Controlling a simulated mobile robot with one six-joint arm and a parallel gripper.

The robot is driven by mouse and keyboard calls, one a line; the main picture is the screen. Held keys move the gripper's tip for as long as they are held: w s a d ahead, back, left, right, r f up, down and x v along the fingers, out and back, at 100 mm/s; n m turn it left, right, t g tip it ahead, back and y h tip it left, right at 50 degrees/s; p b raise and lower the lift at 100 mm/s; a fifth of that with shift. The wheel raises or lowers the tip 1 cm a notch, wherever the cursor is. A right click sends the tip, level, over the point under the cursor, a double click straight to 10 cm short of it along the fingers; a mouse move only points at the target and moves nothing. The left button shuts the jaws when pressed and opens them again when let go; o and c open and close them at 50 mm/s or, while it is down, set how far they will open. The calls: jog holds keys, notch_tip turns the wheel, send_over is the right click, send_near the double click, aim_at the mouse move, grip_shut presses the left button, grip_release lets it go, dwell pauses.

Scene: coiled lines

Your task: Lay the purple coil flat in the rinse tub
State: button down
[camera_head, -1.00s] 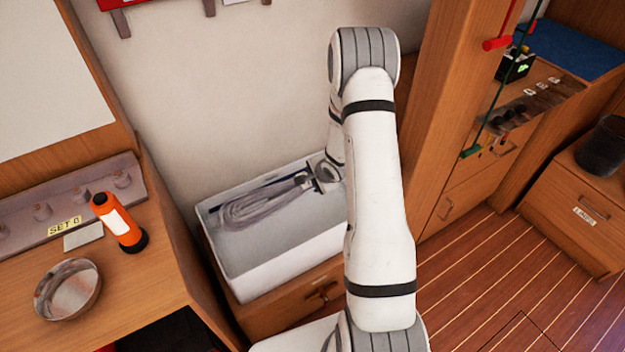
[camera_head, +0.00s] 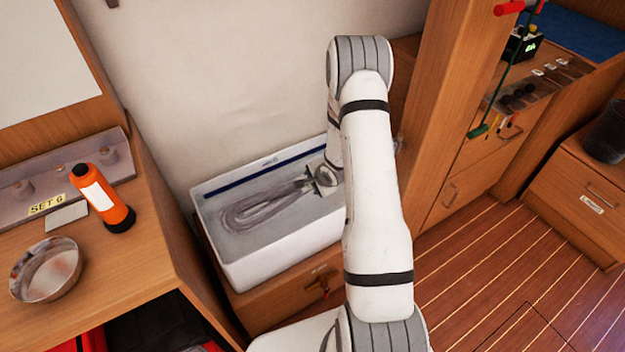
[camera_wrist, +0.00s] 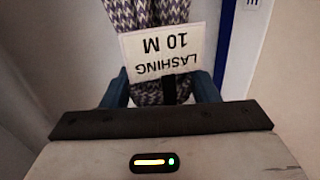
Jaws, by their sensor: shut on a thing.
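The purple coil (camera_head: 250,206), greyish purple in this light, lies stretched out inside the white rinse tub (camera_head: 290,246). It looks close to level and low in the tub; whether its whole length touches the bottom I cannot tell. My gripper (camera_head: 309,184) is at the coil's right end, inside the tub, and shut on it. In the wrist view the purple-and-white coil (camera_wrist: 122,16) runs up between the blue fingers of my gripper (camera_wrist: 163,90). A white tag (camera_wrist: 160,50) reading "LASHING 10 M" hangs there. My arm hides the tub's right end.
The tub stands on a wooden cabinet against the pale wall, with a blue stripe (camera_head: 240,182) inside its far wall. A counter at left holds an orange flashlight (camera_head: 104,200) and a metal bowl (camera_head: 46,270). A wooden post (camera_head: 447,110) stands right of my arm.

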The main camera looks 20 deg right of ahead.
jog(key=shift+f+b, duration=2.5)
jog(key=shift+f, duration=1.95)
jog(key=shift+c, duration=2.2)
grip_release()
